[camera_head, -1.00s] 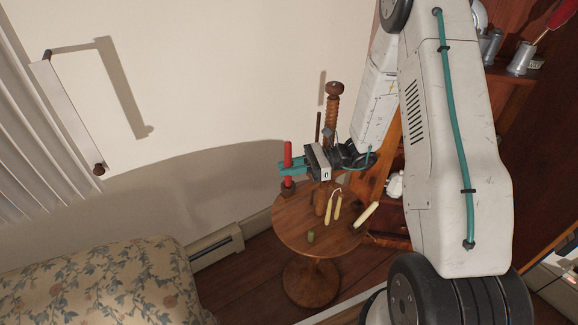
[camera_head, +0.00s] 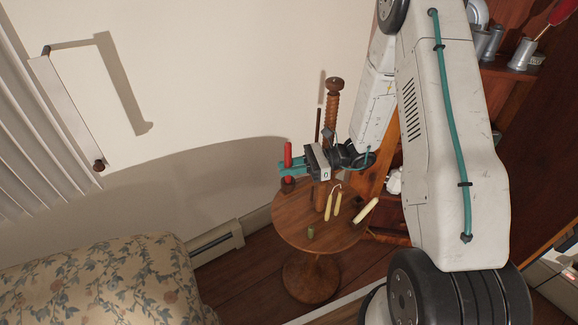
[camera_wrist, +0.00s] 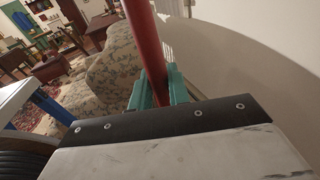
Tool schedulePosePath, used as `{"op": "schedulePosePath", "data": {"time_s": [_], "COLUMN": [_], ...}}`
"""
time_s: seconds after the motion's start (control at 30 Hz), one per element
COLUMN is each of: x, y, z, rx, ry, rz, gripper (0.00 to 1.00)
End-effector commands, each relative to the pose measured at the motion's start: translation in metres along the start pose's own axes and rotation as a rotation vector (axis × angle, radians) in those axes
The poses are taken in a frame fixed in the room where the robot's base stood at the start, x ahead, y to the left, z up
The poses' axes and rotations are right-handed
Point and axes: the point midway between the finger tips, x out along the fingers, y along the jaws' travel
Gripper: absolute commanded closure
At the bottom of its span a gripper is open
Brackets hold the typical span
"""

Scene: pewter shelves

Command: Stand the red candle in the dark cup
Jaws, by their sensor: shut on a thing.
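The red candle (camera_head: 288,152) stands upright between the teal fingers of my gripper (camera_head: 290,169). The gripper is shut on it. In the wrist view the red candle (camera_wrist: 148,45) rises between the teal fingers (camera_wrist: 160,88), and its lower end is hidden. The dark cup (camera_head: 287,186) stands at the left edge of the round wooden table, directly below the candle in the head view. The candle's lower end meets the cup's top in the picture; I cannot tell whether it is inside the cup or just above it.
The round table (camera_head: 290,225) also bears pale candles (camera_head: 334,206), another pale candle (camera_head: 366,211), a small green thing (camera_head: 311,232) and a tall turned wooden post (camera_head: 333,110). A flowered sofa (camera_head: 100,285) stands at the lower left. Shelves (camera_head: 505,70) with metal cups are at right.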

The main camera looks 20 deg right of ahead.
Motion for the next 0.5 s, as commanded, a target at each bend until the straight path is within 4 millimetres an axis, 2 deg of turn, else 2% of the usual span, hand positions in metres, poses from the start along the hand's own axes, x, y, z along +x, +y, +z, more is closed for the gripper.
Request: {"op": "schedulePosePath", "data": {"time_s": [0.5], "x": [0.0006], "y": [0.0], "z": [-0.0064], "rx": [0.0], "ry": [0.0], "rz": [0.0], "gripper": [1.0]}}
